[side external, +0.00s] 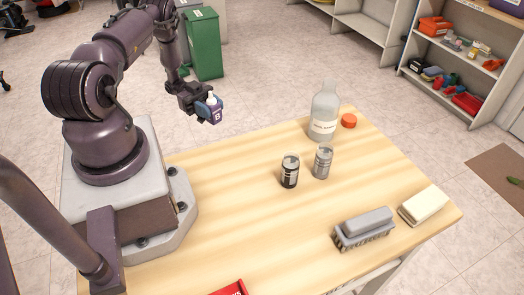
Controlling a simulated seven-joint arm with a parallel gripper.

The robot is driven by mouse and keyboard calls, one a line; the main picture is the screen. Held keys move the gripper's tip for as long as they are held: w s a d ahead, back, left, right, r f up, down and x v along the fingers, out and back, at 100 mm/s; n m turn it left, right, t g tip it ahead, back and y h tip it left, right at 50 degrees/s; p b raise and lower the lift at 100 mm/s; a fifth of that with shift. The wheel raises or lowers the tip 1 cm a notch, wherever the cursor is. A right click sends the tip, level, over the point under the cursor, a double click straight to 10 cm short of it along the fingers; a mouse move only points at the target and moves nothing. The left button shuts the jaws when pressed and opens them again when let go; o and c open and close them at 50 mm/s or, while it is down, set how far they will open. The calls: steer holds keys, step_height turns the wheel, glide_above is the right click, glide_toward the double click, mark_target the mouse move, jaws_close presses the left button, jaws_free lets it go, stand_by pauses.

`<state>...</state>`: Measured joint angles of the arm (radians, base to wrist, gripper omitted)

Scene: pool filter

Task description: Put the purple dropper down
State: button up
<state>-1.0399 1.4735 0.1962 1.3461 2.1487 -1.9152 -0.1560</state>
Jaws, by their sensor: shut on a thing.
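The purple dropper (211,112) is a small purple bottle with a white top and a white letter on its side. My gripper (205,106) is shut on it and holds it up, near the far left edge of the wooden table (235,205). The dropper looks slightly tilted and apart from the tabletop. Part of it is hidden by the gripper's fingers. Whether it is over the table or just beyond its edge I cannot tell.
A clear bottle (324,115), an orange cap (349,121), a dark-labelled vial (289,171) and a grey vial (322,161) stand right of centre. A grey brush (364,228) and a cream block (424,205) lie front right. A red object (229,289) is at the front edge. The table's left middle is clear.

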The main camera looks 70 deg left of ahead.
steer(key=shift+d, duration=0.1)
steer(key=x, duration=1.8)
steer(key=shift+r, duration=0.1)
steer(key=o, duration=0.9)
